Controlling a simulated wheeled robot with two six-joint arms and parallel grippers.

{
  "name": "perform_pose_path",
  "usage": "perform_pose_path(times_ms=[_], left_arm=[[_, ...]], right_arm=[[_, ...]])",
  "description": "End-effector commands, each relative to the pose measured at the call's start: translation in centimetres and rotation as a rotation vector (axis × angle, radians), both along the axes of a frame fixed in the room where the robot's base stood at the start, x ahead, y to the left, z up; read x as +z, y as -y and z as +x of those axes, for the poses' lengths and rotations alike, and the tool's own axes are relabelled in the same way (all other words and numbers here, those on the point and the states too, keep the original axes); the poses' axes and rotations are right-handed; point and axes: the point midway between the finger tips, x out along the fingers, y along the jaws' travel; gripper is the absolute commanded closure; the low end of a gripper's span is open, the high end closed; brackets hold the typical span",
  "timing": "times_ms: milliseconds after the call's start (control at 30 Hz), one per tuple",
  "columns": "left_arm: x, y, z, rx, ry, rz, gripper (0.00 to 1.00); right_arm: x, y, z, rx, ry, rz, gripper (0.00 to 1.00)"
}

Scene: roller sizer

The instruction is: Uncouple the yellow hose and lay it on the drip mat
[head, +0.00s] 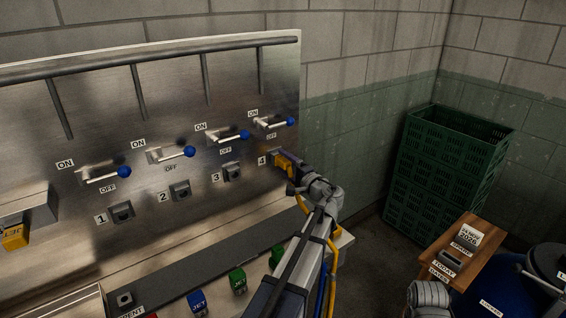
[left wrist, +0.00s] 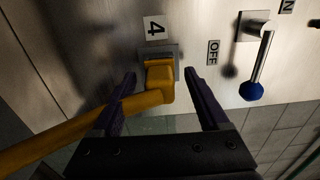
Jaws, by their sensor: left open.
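The yellow hose's coupling (head: 284,165) is seated at port 4 on the steel panel. In the left wrist view the yellow coupling (left wrist: 160,82) sits against the square grey port below the label 4, and its hose runs off to the lower left. My left gripper (head: 283,161) is open, with its dark fingers (left wrist: 158,95) on either side of the coupling; I see gaps, so it is not gripped. A dark strip (head: 190,255) on the ledge below the panel looks like the drip mat. My right gripper's fingers are not visible.
Blue-knobbed levers (head: 124,172) line the panel above the ports; port 4's lever (left wrist: 262,60) is close to my left gripper. Blue (head: 197,301) and green (head: 238,280) couplings hang at the ledge's front. Green crates (head: 440,170) and a wooden stand (head: 470,255) are right.

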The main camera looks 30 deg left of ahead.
Motion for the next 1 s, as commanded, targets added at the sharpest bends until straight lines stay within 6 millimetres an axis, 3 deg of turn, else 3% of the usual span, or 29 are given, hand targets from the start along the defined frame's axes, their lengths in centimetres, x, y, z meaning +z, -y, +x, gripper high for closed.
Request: perform_pose_path(times_ms=[133, 800, 1000], left_arm=[[0.0, 0.0, 0.0, 0.0, 0.0, 0.0, 0.25], [0.0, 0.0, 0.0, 0.0, 0.0, 0.0, 1.0], [0.0, -0.01, 0.0, 0.0, 0.0, 0.0, 1.0]], right_arm=[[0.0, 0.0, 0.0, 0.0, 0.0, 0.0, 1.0], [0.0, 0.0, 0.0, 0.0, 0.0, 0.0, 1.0], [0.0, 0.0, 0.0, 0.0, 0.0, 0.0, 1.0]])
